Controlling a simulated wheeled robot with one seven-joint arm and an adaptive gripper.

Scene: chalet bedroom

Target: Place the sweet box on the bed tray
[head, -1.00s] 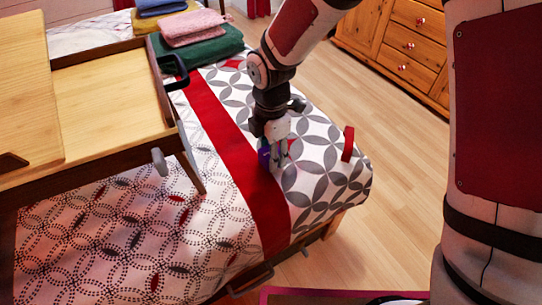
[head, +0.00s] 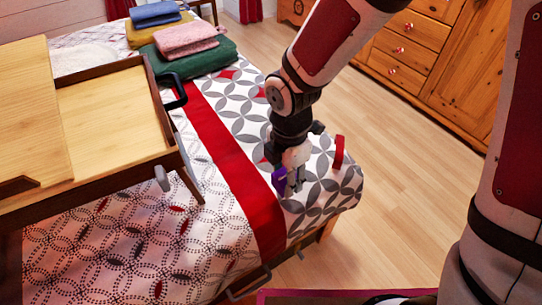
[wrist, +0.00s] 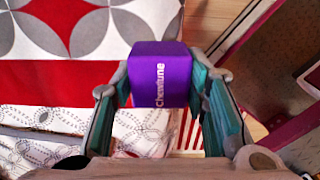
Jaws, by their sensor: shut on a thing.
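The sweet box is a small purple box (wrist: 158,75) with white lettering. In the wrist view it sits between the two teal-padded fingers of my gripper (wrist: 160,92), which is shut on it. In the head view the box (head: 279,180) shows partly below my gripper (head: 289,184), over the patterned foot part of the bed. I cannot tell how high it is held. The wooden bed tray (head: 108,100) stands on legs on the bed at the left, with a raised panel (head: 30,110) on its left part and a bare flat part on its right. My gripper is to its right.
A black handle (head: 175,92) juts from the tray's right side. Folded towels (head: 195,58) lie at the far end of the bed. A red upright object (head: 339,152) stands right of my gripper. A wooden dresser (head: 440,60) is at the back right, with open floor before it.

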